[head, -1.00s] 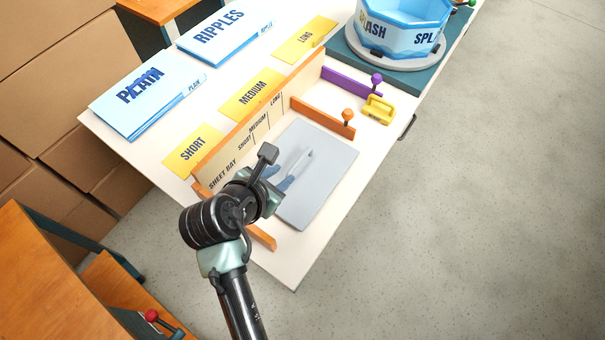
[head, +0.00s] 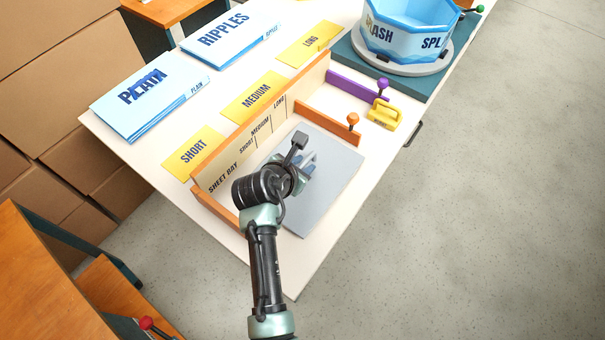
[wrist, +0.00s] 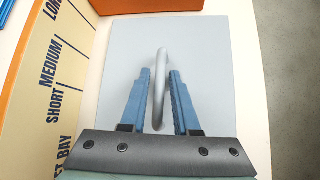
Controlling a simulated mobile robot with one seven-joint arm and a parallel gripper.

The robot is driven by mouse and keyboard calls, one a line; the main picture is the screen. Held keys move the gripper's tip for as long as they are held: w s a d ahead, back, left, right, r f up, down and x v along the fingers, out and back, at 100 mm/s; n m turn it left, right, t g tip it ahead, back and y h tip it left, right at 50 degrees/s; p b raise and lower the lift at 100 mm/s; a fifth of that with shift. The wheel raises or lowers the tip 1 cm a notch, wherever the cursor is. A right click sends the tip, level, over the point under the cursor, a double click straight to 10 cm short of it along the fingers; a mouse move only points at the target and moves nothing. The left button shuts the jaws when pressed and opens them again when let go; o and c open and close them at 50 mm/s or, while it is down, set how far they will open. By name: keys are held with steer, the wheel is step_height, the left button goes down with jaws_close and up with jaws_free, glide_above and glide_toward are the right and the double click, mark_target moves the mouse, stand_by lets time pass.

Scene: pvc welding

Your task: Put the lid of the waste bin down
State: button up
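A flat grey panel (head: 335,175), which I take to be the lid, lies flat in the sheet bay on the white table. A pale looped handle (wrist: 161,55) stands up from its middle. My gripper (head: 308,160) is low over the panel. In the wrist view, its two blue fingers (wrist: 160,78) are on either side of the handle, with narrow gaps visible, so it appears open around the handle and not clamped. The arm and fingers hide part of the panel and most of the handle in the head view. No waste bin is recognisable.
An orange-edged wall marked SHEET BAY (head: 240,145) stands left of the panel. An orange stop with a knob (head: 352,120) and a yellow block (head: 384,114) lie beyond. A blue pool model (head: 407,38) is at the back. Clear floor (head: 490,210) lies right of the table.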

steer(key=shift+c, duration=0.2)
jaws_close()
stand_by(1.3)
